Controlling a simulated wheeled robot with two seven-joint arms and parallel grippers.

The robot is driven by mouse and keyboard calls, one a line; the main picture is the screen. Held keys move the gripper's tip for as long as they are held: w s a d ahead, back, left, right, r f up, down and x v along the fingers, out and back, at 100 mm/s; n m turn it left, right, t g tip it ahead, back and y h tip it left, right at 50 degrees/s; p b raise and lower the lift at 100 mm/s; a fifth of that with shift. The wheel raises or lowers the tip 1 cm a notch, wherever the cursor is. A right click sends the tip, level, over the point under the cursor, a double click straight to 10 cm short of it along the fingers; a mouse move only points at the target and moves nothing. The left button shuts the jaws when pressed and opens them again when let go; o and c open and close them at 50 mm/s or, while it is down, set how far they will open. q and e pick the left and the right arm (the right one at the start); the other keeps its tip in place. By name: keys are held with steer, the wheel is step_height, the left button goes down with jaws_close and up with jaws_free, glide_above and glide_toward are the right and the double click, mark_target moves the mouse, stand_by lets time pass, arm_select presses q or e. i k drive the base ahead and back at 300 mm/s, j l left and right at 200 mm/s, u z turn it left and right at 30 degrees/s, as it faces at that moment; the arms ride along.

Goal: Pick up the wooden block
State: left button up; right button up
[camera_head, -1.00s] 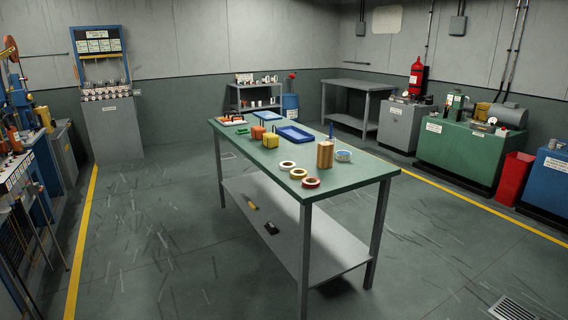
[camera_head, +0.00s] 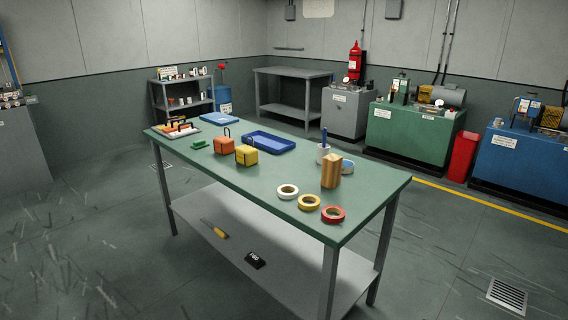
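The wooden block (camera_head: 331,171) is a tan upright block standing near the right end of the green-topped table (camera_head: 230,180). A white cup (camera_head: 322,152) with a blue item in it stands just behind it, and a round blue-and-white roll or dish (camera_head: 347,166) is partly hidden by the block on its right. White (camera_head: 287,192), yellow (camera_head: 309,202) and red (camera_head: 333,214) tape rolls lie in front of the block. Neither of my grippers shows in this view.
Orange (camera_head: 223,144) and yellow (camera_head: 246,155) padlock-like blocks and a blue tray (camera_head: 268,142) occupy the table's middle. A grey lower shelf (camera_head: 240,235) holds small items. The floor before the table is clear.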

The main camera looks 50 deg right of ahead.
mark_target(332, 163)
steer(key=i+j+z, duration=0.1)
steer(key=i+z, duration=0.35)
steer(key=i+j+z, duration=0.25)
steer(key=i+z, duration=0.2)
steer(key=i+j+z, duration=0.4)
